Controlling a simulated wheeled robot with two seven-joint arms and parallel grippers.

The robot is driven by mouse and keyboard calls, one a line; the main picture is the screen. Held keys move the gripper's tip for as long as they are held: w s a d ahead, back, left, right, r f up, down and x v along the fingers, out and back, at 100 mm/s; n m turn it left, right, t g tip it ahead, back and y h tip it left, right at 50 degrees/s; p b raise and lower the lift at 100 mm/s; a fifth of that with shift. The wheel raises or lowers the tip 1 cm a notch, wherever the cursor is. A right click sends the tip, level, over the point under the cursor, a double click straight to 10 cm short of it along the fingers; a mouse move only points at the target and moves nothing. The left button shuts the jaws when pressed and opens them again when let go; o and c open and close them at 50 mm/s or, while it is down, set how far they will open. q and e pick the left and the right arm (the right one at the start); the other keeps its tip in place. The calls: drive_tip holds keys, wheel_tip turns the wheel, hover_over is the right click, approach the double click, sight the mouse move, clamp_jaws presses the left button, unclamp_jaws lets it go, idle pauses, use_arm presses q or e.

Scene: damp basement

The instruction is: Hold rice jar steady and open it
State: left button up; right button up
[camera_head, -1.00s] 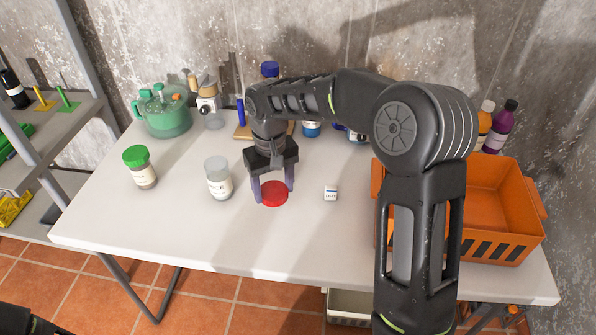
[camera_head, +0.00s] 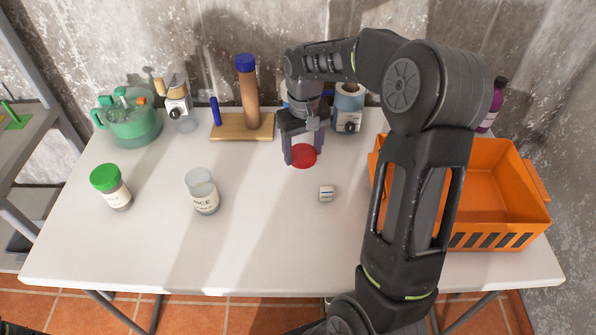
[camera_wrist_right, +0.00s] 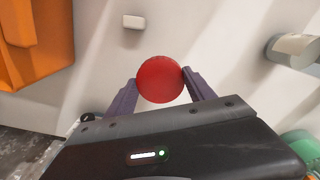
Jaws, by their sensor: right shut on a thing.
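The rice jar (camera_head: 205,203) stands upright on the table, left of centre. Its label is partly readable and its upper part looks pale and see-through, with no coloured lid on it. It also shows at the right of the wrist view (camera_wrist_right: 292,50). My right gripper (camera_head: 304,160) is shut on a round red lid (camera_head: 304,154), to the right of the jar and farther back. The red lid (camera_wrist_right: 161,80) sits between both fingertips in the wrist view. I cannot tell how high it is above the table. My left gripper is not in view.
A green-lidded jar (camera_head: 111,188) stands left of the rice jar. A small white box (camera_head: 326,193) lies in front of the red lid. A wooden stand (camera_head: 230,132), a green pot (camera_head: 130,128) and a grinder are behind. An orange crate (camera_head: 535,215) is at right. The front is clear.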

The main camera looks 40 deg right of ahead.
sight(303, 154)
drive_tip(key=shift+f, duration=1.85)
drive_tip(key=shift+f, duration=1.85)
drive_tip(key=shift+f, duration=0.25)
drive_tip(key=o, duration=1.5)
drive_tip(key=shift+r, duration=0.1)
drive_tip(key=shift+o, duration=0.2)
drive_tip(key=shift+r, duration=0.15)
wheel_tip(303, 154, up, 12)
drive_tip(key=shift+r, duration=0.1)
